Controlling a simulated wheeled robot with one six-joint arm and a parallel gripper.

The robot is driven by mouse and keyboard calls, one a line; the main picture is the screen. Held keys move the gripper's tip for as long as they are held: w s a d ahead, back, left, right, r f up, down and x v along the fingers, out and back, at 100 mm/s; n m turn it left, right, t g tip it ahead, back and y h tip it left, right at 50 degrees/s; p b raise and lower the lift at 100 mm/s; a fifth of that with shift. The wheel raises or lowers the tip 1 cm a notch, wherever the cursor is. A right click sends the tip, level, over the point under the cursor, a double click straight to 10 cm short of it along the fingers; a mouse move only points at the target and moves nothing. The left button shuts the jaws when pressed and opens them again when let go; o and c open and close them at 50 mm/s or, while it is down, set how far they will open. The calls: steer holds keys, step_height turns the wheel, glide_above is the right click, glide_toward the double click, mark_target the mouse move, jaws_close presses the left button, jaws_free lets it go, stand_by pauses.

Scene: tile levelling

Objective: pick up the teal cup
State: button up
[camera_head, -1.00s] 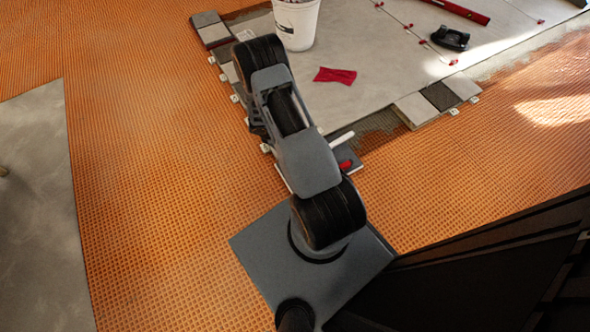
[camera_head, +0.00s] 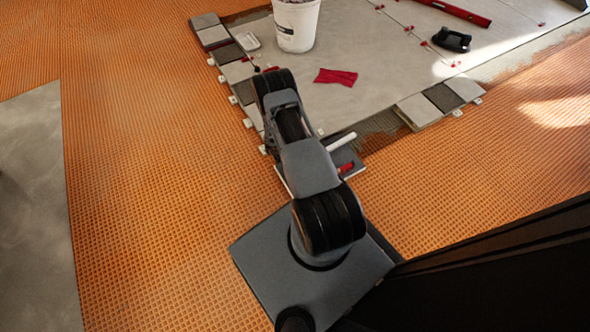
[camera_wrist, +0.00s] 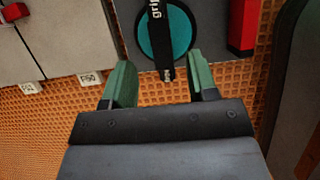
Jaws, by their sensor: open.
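The teal cup (camera_wrist: 182,32) shows in the wrist view as a round teal disc with a dark rim, at the top centre. A black strap or handle with white lettering, partly readable as "grip", crosses it. My gripper (camera_wrist: 160,80) has two green fingers spread apart with nothing between them. The lower end of the black strap lies between and just beyond the fingertips in the picture; the fingers appear clear of the cup. The top of the cup is cut off by the frame. In the head view my arm hides the cup and the gripper.
In the wrist view a red object (camera_wrist: 242,25) is right of the cup, and pale tiles (camera_wrist: 70,35) with white clips are left. In the head view a white bucket (camera_head: 297,25), red cloth (camera_head: 336,76) and black tool (camera_head: 452,40) rest on the grey tiles. Orange matting (camera_head: 160,190) is clear.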

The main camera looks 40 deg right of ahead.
steer(key=b+x, duration=0.2)
steer(key=x, duration=0.3)
steer(key=shift+s+b, duration=0.1)
steer(key=shift+b, duration=0.3)
jaws_close()
steer(key=shift+r, duration=0.15)
